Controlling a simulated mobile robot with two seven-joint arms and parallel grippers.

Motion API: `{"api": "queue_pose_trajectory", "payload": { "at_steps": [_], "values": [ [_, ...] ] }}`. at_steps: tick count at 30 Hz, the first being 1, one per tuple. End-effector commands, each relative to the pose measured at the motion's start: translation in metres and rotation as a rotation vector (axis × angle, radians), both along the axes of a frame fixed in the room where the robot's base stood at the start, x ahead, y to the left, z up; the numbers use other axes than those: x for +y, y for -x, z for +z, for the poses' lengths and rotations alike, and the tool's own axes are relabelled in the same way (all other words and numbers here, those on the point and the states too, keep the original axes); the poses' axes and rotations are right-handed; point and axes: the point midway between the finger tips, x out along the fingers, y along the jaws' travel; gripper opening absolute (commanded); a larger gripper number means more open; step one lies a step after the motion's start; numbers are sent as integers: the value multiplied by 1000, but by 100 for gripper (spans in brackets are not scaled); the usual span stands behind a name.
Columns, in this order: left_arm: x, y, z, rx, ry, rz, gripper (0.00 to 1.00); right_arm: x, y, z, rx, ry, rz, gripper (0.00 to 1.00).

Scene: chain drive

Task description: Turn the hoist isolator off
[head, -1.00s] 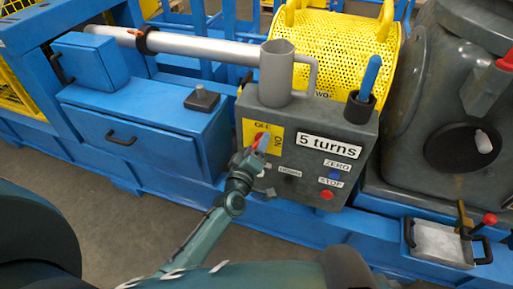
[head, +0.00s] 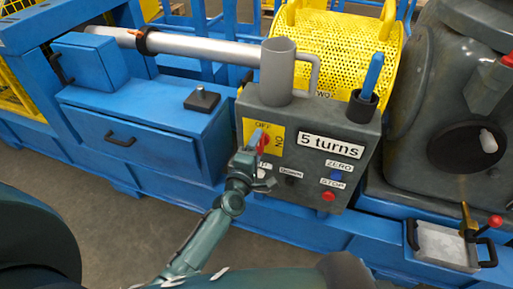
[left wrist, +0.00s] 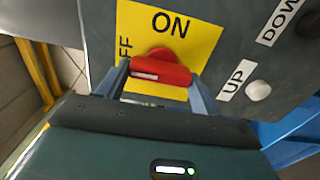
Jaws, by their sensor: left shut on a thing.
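The hoist isolator is a red handle (head: 266,142) on a yellow plate (head: 276,149), on the front of the grey control box (head: 347,138). The plate reads OFF along its top and ON at its right in the head view. My left gripper (head: 258,141) is shut on the red handle, and its fingers partly hide it in the head view. In the left wrist view the handle (left wrist: 160,72) lies crosswise between the two fingers. ON is above it there, and a partly cut-off OFF is at the left. My right gripper is not in view.
UP and DOWN buttons sit below the plate, close to my gripper. A blue ZERO button (head: 336,176) and red STOP button (head: 328,196) are to the right. A grey mug-shaped container (head: 278,72) and a blue-handled tool (head: 373,70) stand on the box.

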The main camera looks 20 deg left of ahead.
Motion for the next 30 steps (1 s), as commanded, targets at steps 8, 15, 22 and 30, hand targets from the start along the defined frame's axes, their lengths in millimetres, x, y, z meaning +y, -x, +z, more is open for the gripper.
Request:
{"api": "queue_pose_trajectory", "payload": {
  "at_steps": [8, 15, 22, 30],
  "values": [
    [0, 0, 0, 1, 13, 0, 43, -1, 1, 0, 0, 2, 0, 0],
    [0, 0, 0, 1, 13, 0, 73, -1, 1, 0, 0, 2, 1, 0],
    [0, 0, 0, 1, 10, 0, 87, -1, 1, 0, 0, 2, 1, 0],
    [0, 5, 0, 1, 9, 0, 87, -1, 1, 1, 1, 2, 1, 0]
  ]
}}
